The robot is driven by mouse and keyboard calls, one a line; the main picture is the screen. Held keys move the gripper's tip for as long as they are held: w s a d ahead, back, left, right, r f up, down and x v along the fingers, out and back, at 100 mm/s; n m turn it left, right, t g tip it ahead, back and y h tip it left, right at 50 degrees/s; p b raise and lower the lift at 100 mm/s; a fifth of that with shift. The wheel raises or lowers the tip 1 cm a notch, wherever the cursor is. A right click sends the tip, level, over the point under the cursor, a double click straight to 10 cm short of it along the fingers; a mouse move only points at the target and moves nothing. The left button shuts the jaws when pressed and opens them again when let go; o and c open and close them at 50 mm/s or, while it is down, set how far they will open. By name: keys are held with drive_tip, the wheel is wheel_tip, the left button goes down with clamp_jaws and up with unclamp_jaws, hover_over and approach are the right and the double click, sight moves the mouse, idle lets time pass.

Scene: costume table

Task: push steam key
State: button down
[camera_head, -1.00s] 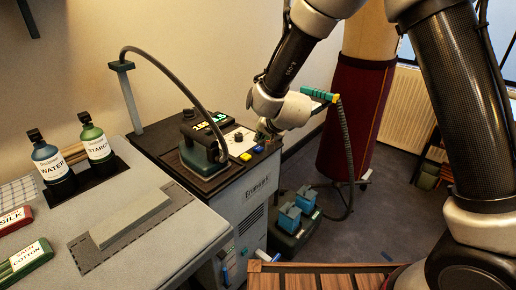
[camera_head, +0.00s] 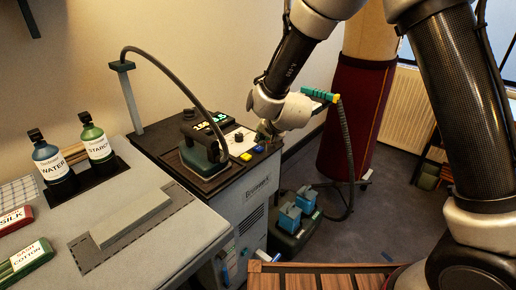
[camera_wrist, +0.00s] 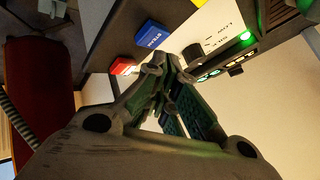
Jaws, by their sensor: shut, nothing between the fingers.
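The grey steam station (camera_head: 256,192) carries a row of coloured keys. A blue key (camera_wrist: 152,33) with small white lettering, possibly the steam key, is in the wrist view; it also shows in the head view (camera_head: 246,156). A red key (camera_wrist: 122,66) and a yellow key (camera_wrist: 198,2) lie to either side of it; the yellow one also shows in the head view (camera_head: 258,149). My gripper (camera_wrist: 165,68) is shut and empty, its tips near the red and blue keys. In the head view my gripper (camera_head: 265,132) is over the station's rear right corner; contact cannot be told.
A dark iron (camera_head: 204,148) rests on the station, with a hose arching over it. A knob and green light (camera_wrist: 246,36) are near the keys. A pressing table (camera_head: 190,240) with bottles stands left. A maroon-covered form (camera_head: 357,115) stands behind.

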drive_tip(key=shift+f, duration=0.3)
drive_tip(key=shift+f, duration=0.5)
idle(0.5)
drive_tip(key=shift+r, duration=0.95)
